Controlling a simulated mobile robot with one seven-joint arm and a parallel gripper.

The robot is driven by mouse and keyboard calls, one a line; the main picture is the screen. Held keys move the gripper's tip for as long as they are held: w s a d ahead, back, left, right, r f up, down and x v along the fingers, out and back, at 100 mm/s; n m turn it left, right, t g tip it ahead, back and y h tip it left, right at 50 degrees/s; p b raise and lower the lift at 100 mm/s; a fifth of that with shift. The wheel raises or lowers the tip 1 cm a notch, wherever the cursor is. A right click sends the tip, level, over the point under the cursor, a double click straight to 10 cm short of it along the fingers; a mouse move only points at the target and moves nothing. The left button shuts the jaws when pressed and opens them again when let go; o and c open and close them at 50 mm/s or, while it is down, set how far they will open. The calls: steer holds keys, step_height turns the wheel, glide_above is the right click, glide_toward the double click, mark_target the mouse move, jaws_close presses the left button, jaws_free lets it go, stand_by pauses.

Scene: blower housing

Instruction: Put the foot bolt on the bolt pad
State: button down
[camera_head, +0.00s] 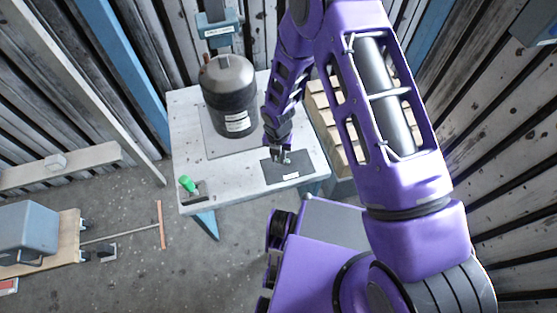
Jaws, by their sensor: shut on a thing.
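My gripper (282,159) points down over the dark labelled pad at the front right of the table, which looks like the bolt pad (305,167). It is shut on a small grey thing, apparently the foot bolt (284,160). The bolt is tiny here and partly hidden by the fingers. I cannot tell whether it touches the pad or hangs just above it. The pad lies flat, with a white label near its front edge.
A dark cylindrical housing (230,98) stands on a grey mat left of my gripper. A green-topped item (187,184) is at the table's front left corner. The pale table (235,180) is clear between them. Wooden slats (325,120) lie to the right.

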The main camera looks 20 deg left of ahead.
steer(key=shift+f, duration=1.2)
steer(key=shift+f+b, duration=0.25)
steer(key=shift+b, duration=0.05)
steer(key=c, duration=0.8)
jaws_free()
steer(key=shift+r, duration=0.1)
